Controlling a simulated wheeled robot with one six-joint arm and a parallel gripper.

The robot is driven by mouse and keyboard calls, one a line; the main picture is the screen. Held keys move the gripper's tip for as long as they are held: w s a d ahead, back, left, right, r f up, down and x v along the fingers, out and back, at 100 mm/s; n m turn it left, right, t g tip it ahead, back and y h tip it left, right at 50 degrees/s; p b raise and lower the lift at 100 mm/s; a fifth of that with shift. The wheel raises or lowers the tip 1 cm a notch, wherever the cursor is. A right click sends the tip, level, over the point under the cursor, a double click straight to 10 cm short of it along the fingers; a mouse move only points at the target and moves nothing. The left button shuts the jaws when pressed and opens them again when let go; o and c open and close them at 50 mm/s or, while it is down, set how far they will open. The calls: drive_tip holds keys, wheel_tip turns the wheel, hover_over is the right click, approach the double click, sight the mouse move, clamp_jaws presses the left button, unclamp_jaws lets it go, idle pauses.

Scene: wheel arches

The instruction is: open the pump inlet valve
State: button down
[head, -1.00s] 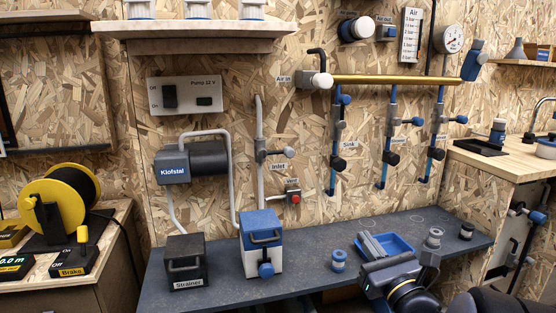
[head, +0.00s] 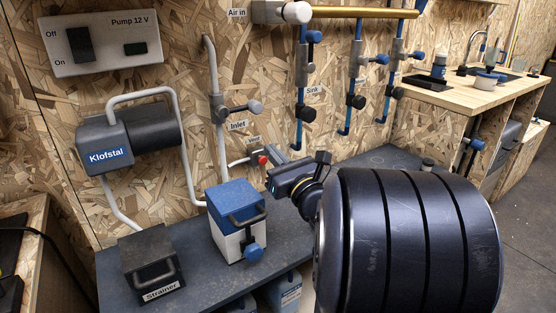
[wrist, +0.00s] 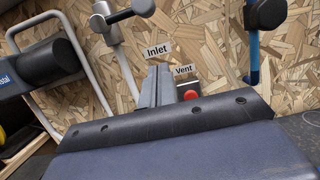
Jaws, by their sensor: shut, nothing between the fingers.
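The inlet valve (head: 221,110) is a grey fitting on the pale vertical pipe, just above the Inlet label (head: 237,125). My gripper (head: 280,161) is low and to the right of the valve, near the red-knobbed vent valve (head: 262,159). In the wrist view my gripper's fingers (wrist: 157,72) are together and empty, below the valve and apart from it.
The pump (head: 125,142) and its switch panel (head: 100,43) are on the wall at left. A strainer box (head: 150,262) and a blue-lidded box (head: 237,212) stand on the bench. Blue pipes with valves (head: 303,80) hang right of the inlet. My arm hides the bench's right part.

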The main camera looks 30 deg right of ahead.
sight(242, 110)
drive_tip(key=w+r, duration=0.5)
drive_tip(key=shift+r, duration=0.15)
